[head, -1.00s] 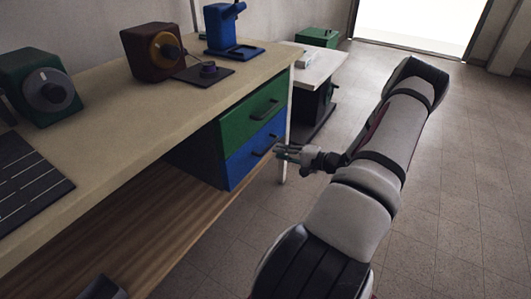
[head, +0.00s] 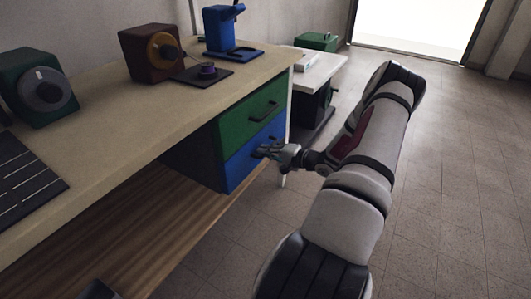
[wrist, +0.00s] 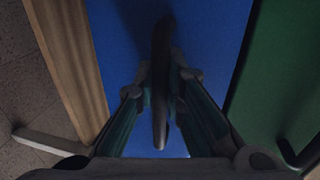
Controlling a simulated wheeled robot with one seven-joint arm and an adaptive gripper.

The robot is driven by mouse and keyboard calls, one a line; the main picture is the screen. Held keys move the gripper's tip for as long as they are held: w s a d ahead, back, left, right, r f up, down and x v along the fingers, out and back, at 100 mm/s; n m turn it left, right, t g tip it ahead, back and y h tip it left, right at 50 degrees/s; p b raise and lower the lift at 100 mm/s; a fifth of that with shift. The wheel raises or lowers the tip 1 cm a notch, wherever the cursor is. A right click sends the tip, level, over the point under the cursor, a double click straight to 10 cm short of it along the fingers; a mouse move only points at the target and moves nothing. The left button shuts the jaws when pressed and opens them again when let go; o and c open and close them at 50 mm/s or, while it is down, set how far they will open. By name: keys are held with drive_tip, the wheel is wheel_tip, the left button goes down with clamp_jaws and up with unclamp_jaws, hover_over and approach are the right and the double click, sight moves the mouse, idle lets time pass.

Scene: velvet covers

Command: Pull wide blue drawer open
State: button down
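The wide blue drawer (head: 238,173) is the lower one under the bench top, below a green drawer (head: 247,116). Its front looks flush with the green one, so it appears shut. My gripper (head: 265,151) is at the blue front and covers its handle in the head view. In the wrist view the blue front (wrist: 217,45) fills the middle, and the dark bar handle (wrist: 161,100) runs upright between my two fingers (wrist: 160,76). The fingers lie on either side of the handle, close to it, and look open. Contact is hard to make out.
The bench top (head: 130,110) carries a blue device (head: 222,30), a brown box with an orange dial (head: 152,50) and a green box with a knob (head: 40,95). A wooden lower shelf (head: 130,235) runs below. A white side table (head: 318,70) stands behind. The floor at right is clear.

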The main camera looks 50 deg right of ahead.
drive_tip(key=f+v, duration=0.2)
drive_tip(key=v, duration=1.1)
drive_tip(key=s+f+b+v, duration=0.1)
drive_tip(key=f+v, duration=0.2)
drive_tip(key=v, duration=1)
drive_tip(key=shift+d+f, duration=0.2)
drive_tip(key=shift+s, duration=0.1)
drive_tip(key=c, duration=1.9)
unclamp_jaws()
drive_tip(key=v, duration=1.2)
drive_tip(key=shift+d, duration=0.1)
